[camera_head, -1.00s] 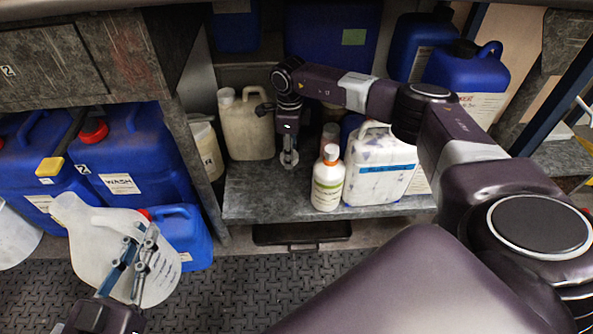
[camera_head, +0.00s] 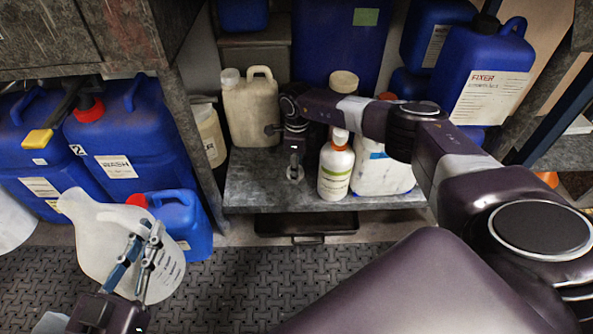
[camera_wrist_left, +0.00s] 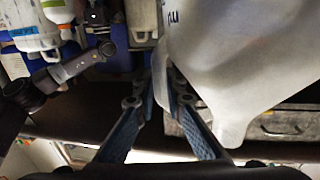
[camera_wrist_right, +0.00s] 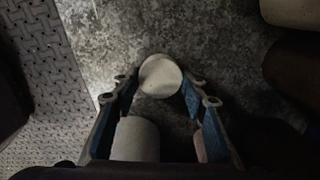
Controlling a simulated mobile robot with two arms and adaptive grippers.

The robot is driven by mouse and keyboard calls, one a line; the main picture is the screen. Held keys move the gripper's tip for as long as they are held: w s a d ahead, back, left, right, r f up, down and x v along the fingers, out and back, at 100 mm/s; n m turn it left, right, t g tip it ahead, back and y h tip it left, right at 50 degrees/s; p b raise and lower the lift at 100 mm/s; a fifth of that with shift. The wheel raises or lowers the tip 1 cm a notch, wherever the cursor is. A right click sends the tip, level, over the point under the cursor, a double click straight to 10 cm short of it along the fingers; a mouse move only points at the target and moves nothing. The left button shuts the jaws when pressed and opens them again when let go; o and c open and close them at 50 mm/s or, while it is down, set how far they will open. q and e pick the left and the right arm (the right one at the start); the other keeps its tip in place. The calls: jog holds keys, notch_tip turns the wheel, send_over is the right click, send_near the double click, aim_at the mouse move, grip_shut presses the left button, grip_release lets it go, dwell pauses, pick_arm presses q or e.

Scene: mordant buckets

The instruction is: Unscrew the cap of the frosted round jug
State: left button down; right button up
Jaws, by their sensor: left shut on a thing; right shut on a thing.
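A frosted white round jug (camera_head: 108,245) hangs tilted at lower left in the head view, its bare neck towards the upper left. My left gripper (camera_head: 146,232) is shut on its handle. In the left wrist view the jug (camera_wrist_left: 245,60) fills the upper right, beside the fingers. My right gripper (camera_head: 294,165) points down over the lower shelf, between a beige jug and a white bottle. In the right wrist view a pale round cap (camera_wrist_right: 160,78) sits between its fingertips. Whether the cap touches the shelf is hard to tell.
The grey shelf (camera_head: 260,192) is bare around my right gripper. The beige jug (camera_head: 250,115) stands behind left, the white bottle (camera_head: 336,168) close right, with a white jug (camera_head: 385,175) beyond. Blue canisters (camera_head: 125,150) stand at left. A dark patterned mat (camera_head: 250,290) covers the floor.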

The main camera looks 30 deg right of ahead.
pick_arm(q)
jog(key=shift+r, duration=0.15)
pick_arm(e)
jog(key=shift+f, duration=0.1)
jog(key=o, duration=1.3)
